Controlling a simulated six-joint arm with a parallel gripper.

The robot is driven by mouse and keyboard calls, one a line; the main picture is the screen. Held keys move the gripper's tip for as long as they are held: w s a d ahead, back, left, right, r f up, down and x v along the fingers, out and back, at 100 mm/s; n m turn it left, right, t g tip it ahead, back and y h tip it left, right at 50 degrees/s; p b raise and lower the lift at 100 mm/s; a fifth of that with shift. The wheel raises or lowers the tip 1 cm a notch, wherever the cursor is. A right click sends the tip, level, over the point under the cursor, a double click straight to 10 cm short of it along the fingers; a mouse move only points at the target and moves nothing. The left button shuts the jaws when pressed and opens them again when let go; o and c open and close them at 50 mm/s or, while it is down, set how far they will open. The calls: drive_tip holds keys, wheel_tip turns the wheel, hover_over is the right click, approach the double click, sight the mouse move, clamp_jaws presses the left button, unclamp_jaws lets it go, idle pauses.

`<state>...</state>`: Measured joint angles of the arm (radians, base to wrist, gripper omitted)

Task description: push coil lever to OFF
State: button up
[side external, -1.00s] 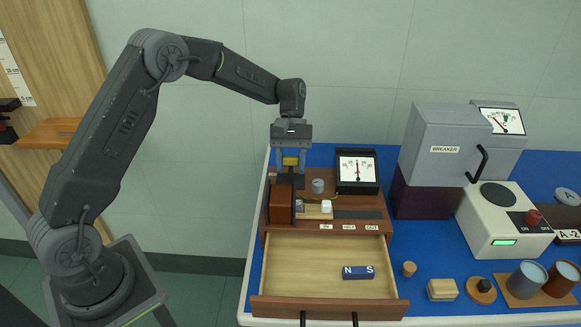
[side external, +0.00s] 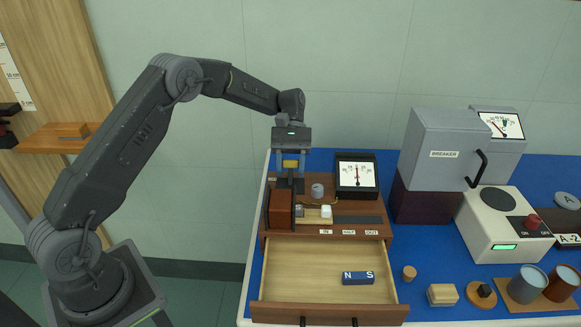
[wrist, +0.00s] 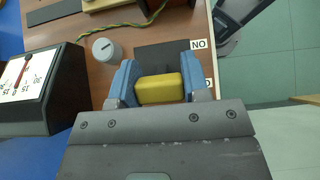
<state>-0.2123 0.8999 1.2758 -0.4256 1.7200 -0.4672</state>
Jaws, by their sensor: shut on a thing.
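The yellow handle of the coil lever (side external: 290,164) is at the back left of the brown wooden bench unit, behind a reddish-brown block. My gripper (wrist: 158,88) is shut on this handle, with a blue finger on either side of it in the wrist view. In the side view my gripper (side external: 291,166) points straight down over the lever. A dark plate (wrist: 160,52) lies beyond the handle in the wrist view. An upside-down ON label (wrist: 198,44) stands beside it. A second label is mostly hidden by my finger, so I cannot read it.
A grey knob (side external: 317,190) and a dial meter (side external: 357,174) stand right of the lever. The drawer (side external: 285,262) is open at the front with an N-S magnet (side external: 358,278) inside. A grey breaker box (side external: 440,145) stands farther right.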

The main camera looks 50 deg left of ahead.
drive_tip(key=o, duration=0.9)
drive_tip(key=v, duration=0.7)
drive_tip(key=shift+w+a+r, duration=0.1)
drive_tip(key=shift+a+r, duration=0.05)
drive_tip(key=shift+r, duration=0.05)
drive_tip(key=s+d+r+m+t+y, duration=0.2)
drive_tip(key=s+d+r+t, duration=0.1)
drive_tip(key=s+r, duration=0.3)
drive_tip(key=s+d+r+m+t+y, duration=0.2)
drive_tip(key=s+d+r, duration=0.1)
drive_tip(key=s+r, duration=0.35)
drive_tip(key=s+m+t+y, duration=0.1)
drive_tip(key=s+t, duration=0.1)
drive_tip(key=s, duration=0.4)
drive_tip(key=s+f+m+t+y, duration=0.1)
drive_tip(key=s+m+t, duration=0.1)
drive_tip(key=s, duration=0.3)
drive_tip(key=s+d+f+m+t+y, duration=0.1)
drive_tip(key=s+m+t, duration=0.1)
drive_tip(key=s, duration=0.4)
drive_tip(key=shift+s+d+f+t, duration=0.2)
drive_tip(key=shift+s+t, duration=0.1)
drive_tip(key=shift+t, duration=0.5)
